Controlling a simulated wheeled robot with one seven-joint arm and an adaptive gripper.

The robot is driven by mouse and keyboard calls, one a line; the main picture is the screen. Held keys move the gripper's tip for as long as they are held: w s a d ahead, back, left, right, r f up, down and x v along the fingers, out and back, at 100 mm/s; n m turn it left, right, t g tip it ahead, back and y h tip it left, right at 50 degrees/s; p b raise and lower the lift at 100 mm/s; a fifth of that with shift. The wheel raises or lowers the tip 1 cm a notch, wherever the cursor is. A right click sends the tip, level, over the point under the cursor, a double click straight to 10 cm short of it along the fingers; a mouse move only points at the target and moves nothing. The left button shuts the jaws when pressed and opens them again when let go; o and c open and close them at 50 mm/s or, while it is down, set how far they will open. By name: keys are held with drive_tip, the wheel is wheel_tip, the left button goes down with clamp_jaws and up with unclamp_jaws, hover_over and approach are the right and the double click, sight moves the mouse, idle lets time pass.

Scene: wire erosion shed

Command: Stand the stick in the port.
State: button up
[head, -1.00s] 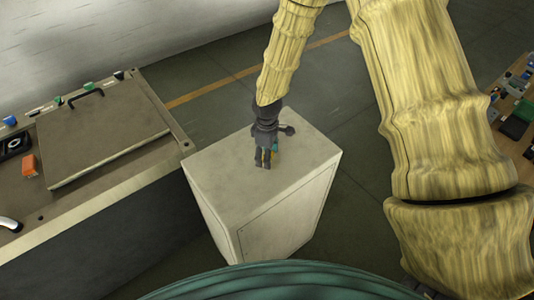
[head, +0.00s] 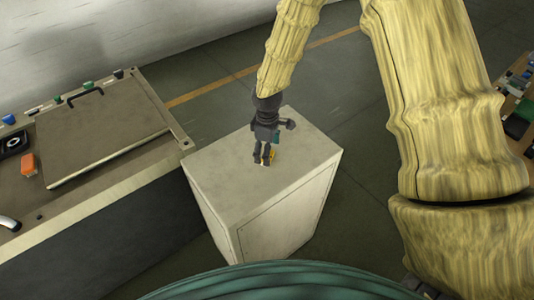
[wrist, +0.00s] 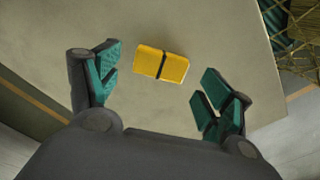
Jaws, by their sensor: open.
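A small yellow block with a dark band across its middle, which looks like the stick, lies flat on the pale cabinet top; it shows in the wrist view (wrist: 173,65) and as a small patch of yellow in the head view (head: 272,155). My gripper (head: 264,160) is over the cabinet top, close to the block. In the wrist view my gripper (wrist: 160,84) has its green-padded fingers wide apart and empty. The block is slightly beyond the line between the fingertips, apart from both. I cannot clearly make out the port.
The pale cabinet (head: 215,172) has a bare top around the block. At left is a bench (head: 120,185) with a handled lid plate (head: 105,130), an orange block (head: 28,165) and a black unit with a pale ring (head: 13,142). A cluttered table (head: 518,120) stands far right.

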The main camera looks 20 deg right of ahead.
wheel_tip(320, 180, up, 10)
drive_tip(key=b, duration=0.2)
drive_tip(key=shift+f, duration=0.25)
drive_tip(key=shift+r, duration=0.15)
drive_tip(key=c, duration=0.3)
drive_tip(key=shift+b, duration=0.4)
drive_tip(key=c, duration=0.3)
drive_tip(key=shift+f+m+b, duration=0.75)
drive_tip(key=shift+f+m, duration=0.45)
drive_tip(key=shift+m, duration=1.8)
drive_tip(key=shift+f+m+b, duration=0.75)
drive_tip(key=shift+f+m, duration=0.4)
drive_tip(key=shift+m, duration=1.85)
drive_tip(key=shift+f+m+b, duration=0.75)
drive_tip(key=shift+f+m, duration=0.45)
drive_tip(key=shift+m, duration=1.8)
drive_tip(key=shift+w+d+f+p, duration=0.2)
drive_tip(key=shift+f+p, duration=0.3)
drive_tip(key=shift+f, duration=0.4)
drive_tip(key=shift+w+d+f+p, duration=0.15)
drive_tip(key=shift+f+p, duration=0.35)
drive_tip(key=shift+f, duration=0.4)
drive_tip(key=shift+s+f, duration=0.1)
drive_tip(key=shift+f, duration=0.75)
